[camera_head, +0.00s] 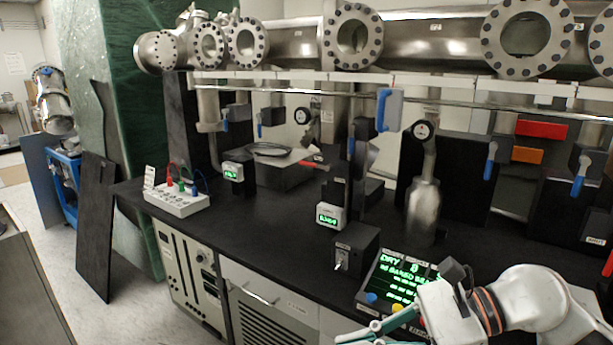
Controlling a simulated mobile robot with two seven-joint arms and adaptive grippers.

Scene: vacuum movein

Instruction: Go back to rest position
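My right arm comes in from the lower right, white with dark and orange rings at a joint. Its gripper (378,333) is at the bottom edge, in front of the bench and below the black control box with green text (398,278). Its slim teal-grey fingers point left and are partly cut off by the frame, so I cannot tell whether they are open or shut. I see nothing held in the visible part. My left arm and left gripper are not in view.
A black bench (270,220) carries a white box with cables (177,201), small green displays (331,216), a switch box (355,250) and a metal bottle (423,212). Steel vacuum pipes (430,42) run above. Clear floor (125,315) lies at lower left.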

